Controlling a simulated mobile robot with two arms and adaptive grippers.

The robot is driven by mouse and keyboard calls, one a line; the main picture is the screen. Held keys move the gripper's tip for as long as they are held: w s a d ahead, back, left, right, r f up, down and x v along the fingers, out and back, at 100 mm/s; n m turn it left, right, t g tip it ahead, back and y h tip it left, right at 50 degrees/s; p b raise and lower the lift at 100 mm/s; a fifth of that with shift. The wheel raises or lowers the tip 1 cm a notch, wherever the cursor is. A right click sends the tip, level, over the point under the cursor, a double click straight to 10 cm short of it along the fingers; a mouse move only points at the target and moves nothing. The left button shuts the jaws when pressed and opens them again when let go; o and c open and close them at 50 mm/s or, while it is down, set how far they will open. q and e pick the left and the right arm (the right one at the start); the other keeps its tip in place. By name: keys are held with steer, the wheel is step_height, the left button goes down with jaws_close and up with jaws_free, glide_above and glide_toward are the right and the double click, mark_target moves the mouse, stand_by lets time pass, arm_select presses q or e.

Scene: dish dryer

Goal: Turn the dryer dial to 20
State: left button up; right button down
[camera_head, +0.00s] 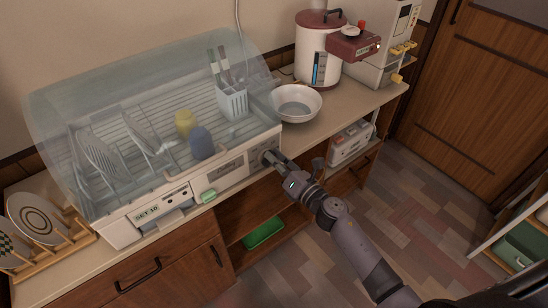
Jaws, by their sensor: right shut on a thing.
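The dish dryer (150,208) stands on the counter, with a clear rounded cover over a rack of dishes and cups. Its front panel carries the label "SET-10" at the left. My right gripper (271,160) is at the right end of that panel, shut on the dryer dial. The fingers and the small size hide most of the dial, so its setting cannot be read. My left gripper is not in view.
A white bowl (297,104) and a red-topped dispenser (318,50) stand right of the dryer. A wooden rack with plates (38,219) is at the left. A green tray (264,233) lies on the open shelf below. The floor (430,200) at the right is clear.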

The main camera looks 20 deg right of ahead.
steer(key=shift+d+f+m+p, duration=0.1)
steer(key=shift+f+m+p, duration=0.15)
steer(key=shift+m, duration=1.4)
steer(key=shift+d+f+m+p, duration=0.1)
steer(key=shift+m+p, duration=0.1)
steer(key=shift+m, duration=1.5)
steer(key=shift+d+f+m+p, duration=0.1)
steer(key=shift+f+m+p, duration=0.15)
steer(key=shift+m, duration=1.4)
steer(key=c, duration=1.6)
jaws_free()
steer(key=shift+r, duration=0.1)
steer(key=shift+c, duration=0.2)
steer(key=v, duration=1.2)
